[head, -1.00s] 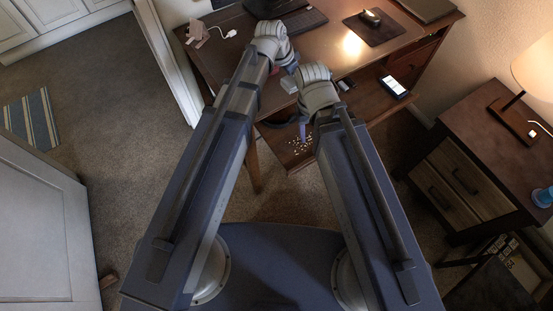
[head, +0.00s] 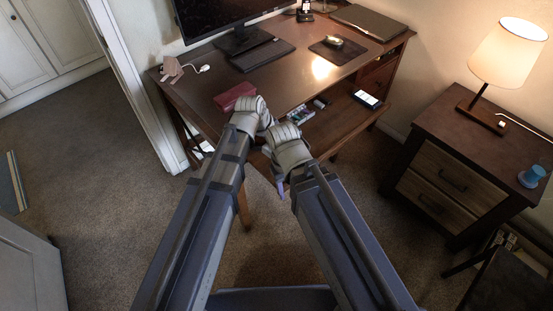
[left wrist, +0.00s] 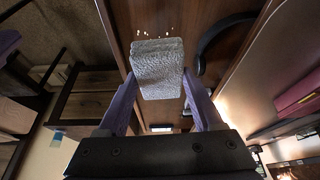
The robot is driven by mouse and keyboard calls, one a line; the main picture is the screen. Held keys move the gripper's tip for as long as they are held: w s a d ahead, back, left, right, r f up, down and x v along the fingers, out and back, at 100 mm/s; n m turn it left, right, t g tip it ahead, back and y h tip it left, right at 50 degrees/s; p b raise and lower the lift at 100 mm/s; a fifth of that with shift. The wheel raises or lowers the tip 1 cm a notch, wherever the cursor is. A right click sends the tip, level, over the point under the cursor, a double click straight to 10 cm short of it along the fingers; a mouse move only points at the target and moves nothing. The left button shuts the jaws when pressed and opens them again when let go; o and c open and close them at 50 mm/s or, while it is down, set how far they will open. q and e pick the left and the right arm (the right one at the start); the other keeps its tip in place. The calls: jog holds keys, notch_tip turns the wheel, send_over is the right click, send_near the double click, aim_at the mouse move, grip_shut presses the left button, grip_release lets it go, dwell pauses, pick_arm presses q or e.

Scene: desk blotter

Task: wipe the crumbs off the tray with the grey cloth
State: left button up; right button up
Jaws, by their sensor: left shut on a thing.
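The grey cloth (left wrist: 157,60), a folded light block, is between the purple fingers of my left gripper (left wrist: 160,88) in the left wrist view. The gripper is shut on it. Several pale crumbs (left wrist: 150,36) lie on the brown wooden tray (left wrist: 185,18), just beyond the cloth. I cannot tell whether the cloth touches the tray. In the head view the tray (head: 345,122) sticks out below the desktop; the crumbs, cloth and left gripper are hidden behind my arms. My right gripper (head: 281,187) shows only as a purple finger below its wrist; its opening is hidden.
The desk (head: 270,82) carries a red box (head: 234,96), a keyboard (head: 262,55), a monitor and a mouse on a dark pad (head: 340,49). A phone (head: 367,99) and small items (head: 300,113) lie on the tray. A nightstand (head: 470,150) with a lamp stands right.

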pick_arm(q)
jog(key=shift+s+d+f+b, duration=0.15)
jog(key=shift+f+b, duration=0.1)
jog(key=shift+f, duration=0.25)
jog(key=shift+s+d+f+b, duration=0.1)
jog(key=shift+s+f+b, duration=0.1)
jog(key=shift+f, duration=0.3)
pick_arm(e)
jog(key=shift+f, duration=0.95)
jog(key=shift+f, duration=0.1)
